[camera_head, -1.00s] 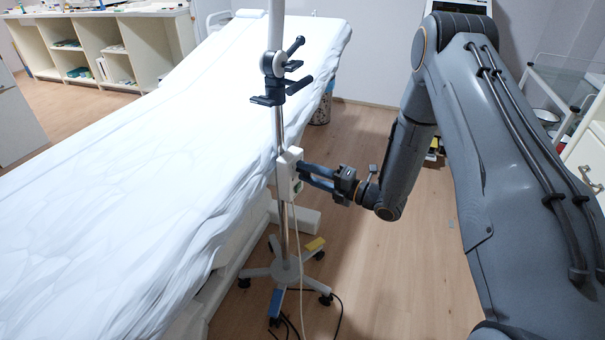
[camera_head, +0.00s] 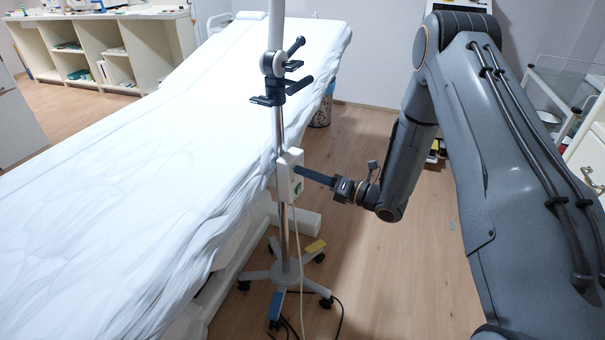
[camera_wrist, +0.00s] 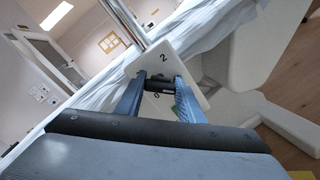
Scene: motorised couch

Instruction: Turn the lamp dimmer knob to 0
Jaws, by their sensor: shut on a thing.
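The lamp dimmer is a white box (camera_head: 290,184) on the lamp's metal pole, beside the couch. My gripper (camera_head: 299,168) reaches it from the right, with its fingers against the box's front face. In the wrist view the box face (camera_wrist: 186,73) shows a "2" above and a "0" below the dark knob (camera_wrist: 160,85). The two blue-grey fingers of my gripper (camera_wrist: 161,81) are shut on the knob, one on each side. The fingers partly hide the knob, and I cannot make out its pointer or exact setting.
The couch (camera_head: 130,180) with a white sheet lies close to the pole on the left. The lamp's wheeled base (camera_head: 287,272) and cables stand on the floor below. A glass-shelved trolley (camera_head: 560,85) is at the right. Open floor lies right of the pole.

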